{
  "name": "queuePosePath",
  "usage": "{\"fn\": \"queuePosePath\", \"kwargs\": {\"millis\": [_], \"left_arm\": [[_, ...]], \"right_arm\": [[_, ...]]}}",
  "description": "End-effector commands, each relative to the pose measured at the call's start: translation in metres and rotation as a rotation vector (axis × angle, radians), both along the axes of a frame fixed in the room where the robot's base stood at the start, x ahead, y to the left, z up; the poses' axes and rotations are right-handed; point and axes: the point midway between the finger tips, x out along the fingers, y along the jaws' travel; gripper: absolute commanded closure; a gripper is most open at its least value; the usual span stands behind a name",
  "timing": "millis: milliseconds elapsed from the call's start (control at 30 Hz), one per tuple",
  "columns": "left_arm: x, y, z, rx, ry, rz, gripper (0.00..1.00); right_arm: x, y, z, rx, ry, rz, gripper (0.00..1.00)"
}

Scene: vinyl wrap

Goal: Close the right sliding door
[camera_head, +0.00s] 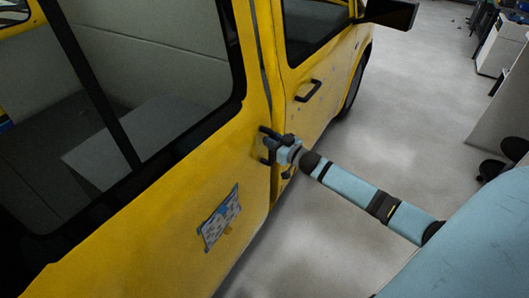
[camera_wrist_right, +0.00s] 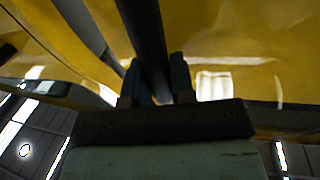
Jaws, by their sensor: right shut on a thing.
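The yellow sliding door (camera_head: 170,215) of a van fills the left of the head view, with a large dark-framed window. Its front edge is beside the yellow front door (camera_head: 318,75), with a dark seam between them; I cannot tell how wide any gap is. My right gripper (camera_head: 268,145) is at the sliding door's front edge, shut on the dark door handle (camera_head: 270,132). In the right wrist view the handle (camera_wrist_right: 146,35) is a dark bar running between the two fingers of the gripper (camera_wrist_right: 155,80). My left gripper is not in view.
The front door has its own black handle (camera_head: 308,91), and a side mirror (camera_head: 391,13) sticks out ahead. A blue and white patterned patch (camera_head: 220,219) is on the sliding door. Grey floor (camera_head: 400,120) is open beside the van. Pale furniture (camera_head: 503,85) stands at the right.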

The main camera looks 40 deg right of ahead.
Motion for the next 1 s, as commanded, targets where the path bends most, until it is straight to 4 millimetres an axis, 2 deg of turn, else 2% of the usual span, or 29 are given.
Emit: {"fn": "queuePosePath", "kwargs": {"millis": [300, 500, 700, 1000], "left_arm": [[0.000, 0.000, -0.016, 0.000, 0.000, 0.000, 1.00], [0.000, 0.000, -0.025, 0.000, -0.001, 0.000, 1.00], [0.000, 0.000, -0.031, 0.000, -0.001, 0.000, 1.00], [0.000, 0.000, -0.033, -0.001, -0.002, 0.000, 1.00]], "right_arm": [[0.029, -0.051, -0.002, -0.002, -0.002, 0.002, 1.00], [0.043, -0.077, -0.001, -0.002, -0.002, 0.002, 1.00], [0.052, -0.092, -0.001, 0.000, -0.002, 0.004, 1.00], [0.057, -0.100, -0.002, 0.002, 0.000, 0.004, 1.00]]}}
